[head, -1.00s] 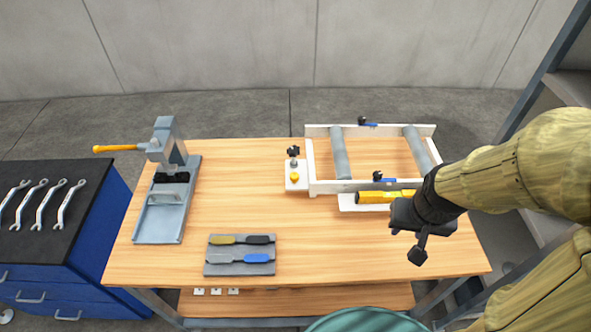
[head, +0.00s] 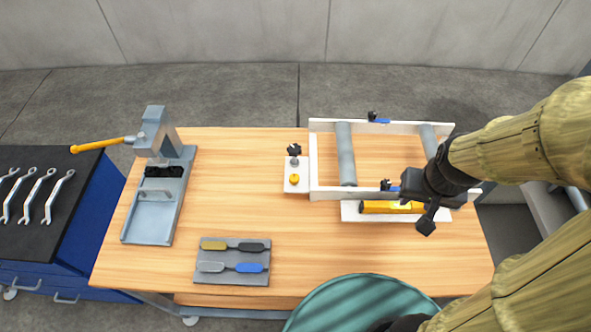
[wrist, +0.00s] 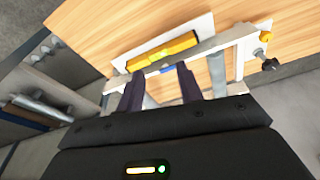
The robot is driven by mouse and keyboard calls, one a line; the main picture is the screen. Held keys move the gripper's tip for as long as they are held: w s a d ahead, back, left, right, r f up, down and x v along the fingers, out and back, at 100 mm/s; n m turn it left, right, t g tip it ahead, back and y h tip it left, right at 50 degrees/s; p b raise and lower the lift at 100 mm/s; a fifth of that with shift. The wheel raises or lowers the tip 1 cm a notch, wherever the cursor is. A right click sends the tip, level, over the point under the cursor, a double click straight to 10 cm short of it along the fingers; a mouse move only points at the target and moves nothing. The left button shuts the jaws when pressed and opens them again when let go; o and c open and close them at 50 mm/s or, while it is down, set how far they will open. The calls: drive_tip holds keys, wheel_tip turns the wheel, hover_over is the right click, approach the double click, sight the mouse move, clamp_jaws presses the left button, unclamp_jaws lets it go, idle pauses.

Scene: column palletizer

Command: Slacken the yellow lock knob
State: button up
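The yellow lock knob (head: 294,179) sits on a small white plate (head: 290,187) at the left end of the white roller frame (head: 313,160). It also shows in the wrist view (wrist: 265,36) at the upper right. A black knob (head: 294,150) stands just behind it. My gripper is over the right part of the roller frame, well to the right of the yellow knob. In the wrist view my gripper (wrist: 158,72) has its two dark fingers apart, with nothing held between them. In the head view its fingertips are hard to make out.
A yellow spirit level (head: 385,207) lies along the frame's front. A blue-handled clamp (head: 390,188) is close to my gripper. A grey press (head: 155,195) with a yellow lever and a tool tray (head: 232,262) are on the left. The middle of the bench is clear.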

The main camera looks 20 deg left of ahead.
drive_tip(key=shift+s, duration=0.1)
drive_tip(key=o, duration=0.3)
drive_tip(key=n+g, duration=0.3)
hover_over(294, 177)
wheel_tip(294, 177, down, 2)
drive_tip(key=shift+d, duration=0.1)
wheel_tip(294, 177, down, 17)
drive_tip(key=p, duration=0.4)
drive_tip(key=shift+f+p, duration=0.2)
drive_tip(key=shift+p, duration=0.2)
